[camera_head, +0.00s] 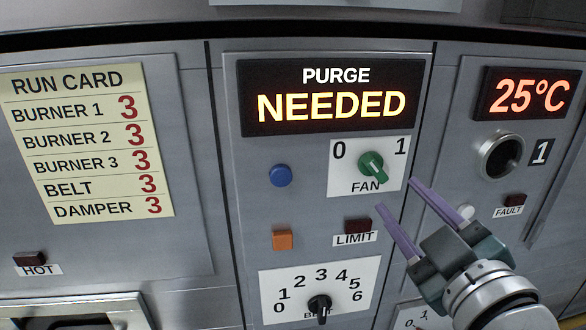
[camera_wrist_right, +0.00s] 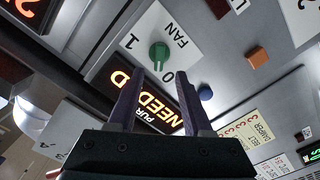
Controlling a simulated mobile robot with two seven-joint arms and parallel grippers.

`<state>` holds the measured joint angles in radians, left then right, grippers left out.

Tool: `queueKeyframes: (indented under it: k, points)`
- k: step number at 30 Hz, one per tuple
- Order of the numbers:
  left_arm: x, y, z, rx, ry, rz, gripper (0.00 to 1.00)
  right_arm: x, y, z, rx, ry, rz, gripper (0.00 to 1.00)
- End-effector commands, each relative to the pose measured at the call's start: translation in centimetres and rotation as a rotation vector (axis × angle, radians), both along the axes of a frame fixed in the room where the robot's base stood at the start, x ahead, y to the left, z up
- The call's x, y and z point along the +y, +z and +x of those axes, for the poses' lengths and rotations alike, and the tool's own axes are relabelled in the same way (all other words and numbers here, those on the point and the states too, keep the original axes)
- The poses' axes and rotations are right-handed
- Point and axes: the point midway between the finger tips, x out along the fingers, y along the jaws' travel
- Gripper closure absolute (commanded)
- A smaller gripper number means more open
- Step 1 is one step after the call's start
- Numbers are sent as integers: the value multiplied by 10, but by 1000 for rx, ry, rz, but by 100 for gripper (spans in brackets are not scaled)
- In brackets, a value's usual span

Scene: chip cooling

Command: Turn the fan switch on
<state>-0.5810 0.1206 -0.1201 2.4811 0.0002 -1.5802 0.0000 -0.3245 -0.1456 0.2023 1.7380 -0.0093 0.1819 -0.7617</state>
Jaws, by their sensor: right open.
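The fan switch is a green knob (camera_head: 372,165) on a white plate marked 0 at upper left, 1 at upper right and FAN below. Its bar slants towards the 0 side. The knob also shows in the right wrist view (camera_wrist_right: 159,56), beyond the fingertips. My right gripper (camera_head: 397,195) is open and empty, below and right of the knob, its purple fingers pointing up-left towards it. I see no contact with the knob. It also shows in the right wrist view (camera_wrist_right: 159,76). My left gripper is not in view.
A lit PURGE NEEDED display (camera_head: 325,96) is above the knob. A blue button (camera_head: 281,176), an orange square button (camera_head: 283,240), a dark LIMIT lamp (camera_head: 357,226) and a black BELT dial (camera_head: 319,306) are nearby. A round socket (camera_head: 500,157) is to the right.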

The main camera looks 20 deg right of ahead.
Motion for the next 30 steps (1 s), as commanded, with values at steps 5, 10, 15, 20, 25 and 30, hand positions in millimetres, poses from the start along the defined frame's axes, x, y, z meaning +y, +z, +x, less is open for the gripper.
queueKeyframes:
  k: [5,10,15,20,25,30]
  points:
    - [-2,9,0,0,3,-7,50,-8,3,33,-1,1,1,50]
    - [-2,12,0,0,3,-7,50,-14,2,57,-1,1,1,50]
    - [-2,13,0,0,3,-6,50,-16,1,69,0,1,1,50]
    - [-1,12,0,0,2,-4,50,-17,0,71,0,1,1,50]
    - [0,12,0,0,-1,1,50,-17,0,70,1,2,1,53]
    - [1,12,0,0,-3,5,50,-17,0,70,1,2,2,72]
